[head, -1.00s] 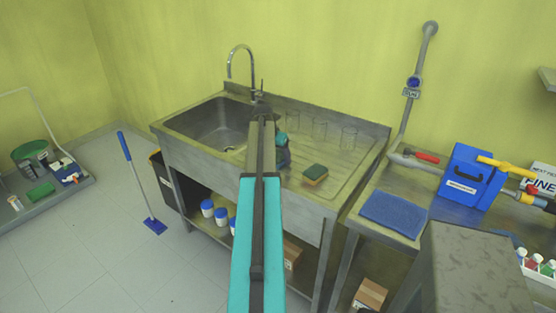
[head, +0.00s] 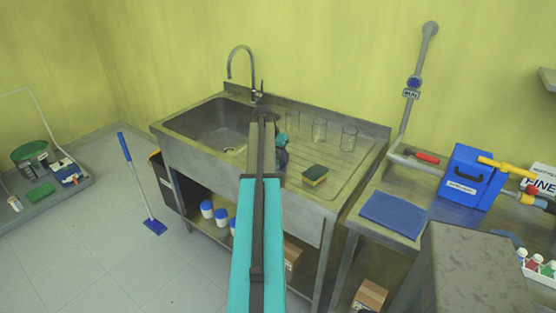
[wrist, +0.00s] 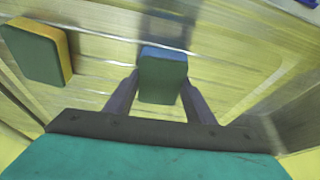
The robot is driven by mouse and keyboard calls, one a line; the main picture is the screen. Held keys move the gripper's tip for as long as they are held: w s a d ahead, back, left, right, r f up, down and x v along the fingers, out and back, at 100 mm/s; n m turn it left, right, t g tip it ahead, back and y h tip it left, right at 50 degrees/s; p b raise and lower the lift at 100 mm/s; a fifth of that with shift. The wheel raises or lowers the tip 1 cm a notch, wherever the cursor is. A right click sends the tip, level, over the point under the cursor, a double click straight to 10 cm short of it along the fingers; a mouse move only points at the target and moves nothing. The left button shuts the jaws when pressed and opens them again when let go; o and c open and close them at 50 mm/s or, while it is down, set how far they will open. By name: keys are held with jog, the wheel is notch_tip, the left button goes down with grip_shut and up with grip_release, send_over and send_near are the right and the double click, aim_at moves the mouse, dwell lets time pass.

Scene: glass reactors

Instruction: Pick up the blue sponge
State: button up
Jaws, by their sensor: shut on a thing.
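The blue sponge (wrist: 163,75) is between the two fingers of my gripper (wrist: 160,88) in the wrist view. It shows a dark green scouring face and a blue edge at its far end. The fingers touch it on both sides, and my gripper is shut on it. I cannot tell whether it is clear of the steel drainboard. In the head view my arm hides most of the gripper, and the blue sponge cannot be made out clearly there. A second sponge, yellow with a green face (head: 315,175), lies on the drainboard to the right; it is at the left in the wrist view (wrist: 38,52).
Several clear glass beakers (head: 348,138) stand at the back of the drainboard (head: 345,170). The sink basin (head: 212,125) and its tap (head: 240,58) are to the left. On the right-hand bench are a folded blue cloth (head: 394,215) and a blue container (head: 470,178).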

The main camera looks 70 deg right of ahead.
aim_at(277, 157)
notch_tip(277, 157, up, 11)
jog(key=b, duration=0.2)
jog(key=shift+f, duration=0.2)
dwell(0.5)
dwell(0.4)
